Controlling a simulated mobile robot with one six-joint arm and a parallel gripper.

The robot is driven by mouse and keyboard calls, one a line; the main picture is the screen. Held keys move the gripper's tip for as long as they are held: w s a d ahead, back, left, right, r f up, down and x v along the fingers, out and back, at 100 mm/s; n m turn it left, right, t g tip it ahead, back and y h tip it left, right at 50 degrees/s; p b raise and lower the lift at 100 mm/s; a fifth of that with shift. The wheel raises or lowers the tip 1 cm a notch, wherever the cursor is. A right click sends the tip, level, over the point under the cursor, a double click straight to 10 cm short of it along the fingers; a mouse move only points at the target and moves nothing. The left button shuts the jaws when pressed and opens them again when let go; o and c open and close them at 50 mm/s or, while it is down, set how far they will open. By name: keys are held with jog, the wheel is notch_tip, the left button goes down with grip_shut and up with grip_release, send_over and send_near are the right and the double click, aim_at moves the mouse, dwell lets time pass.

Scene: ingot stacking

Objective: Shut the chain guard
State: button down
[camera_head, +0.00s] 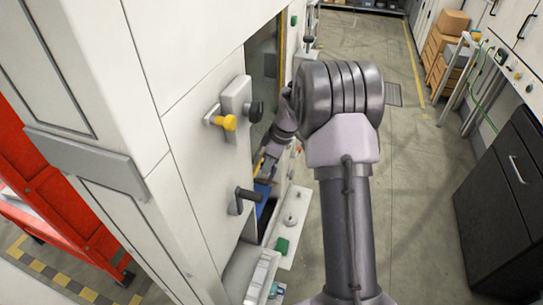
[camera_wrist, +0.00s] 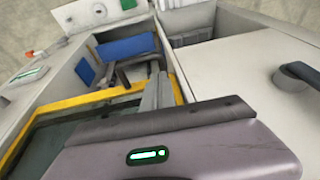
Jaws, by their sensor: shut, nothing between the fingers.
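My gripper (camera_head: 267,172) is at the white machine's side opening, mostly hidden by my arm in the head view. In the wrist view its grey fingers (camera_wrist: 156,88) are shut and empty, pointing into the recess. A yellow-edged frame (camera_wrist: 92,101) around a dark panel lies beside and below the fingers. I cannot tell for sure whether this is the chain guard, or whether the fingers touch it. A blue plate (camera_wrist: 125,46) stands inside the recess beyond the fingertips; a blue part also shows just below my gripper in the head view (camera_head: 262,190).
The white machine (camera_head: 195,130) fills the left, with a yellow knob (camera_head: 228,122) and a black handle (camera_head: 248,195) sticking out. The floor (camera_head: 420,180) between is clear.

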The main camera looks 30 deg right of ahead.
aim_at(267, 182)
jog(key=shift+s+a+f, duration=0.1)
jog(key=shift+a+f, duration=0.05)
jog(key=shift+f, duration=0.7)
jog(key=shift+s+a+f, duration=0.1)
jog(key=shift+f, duration=0.75)
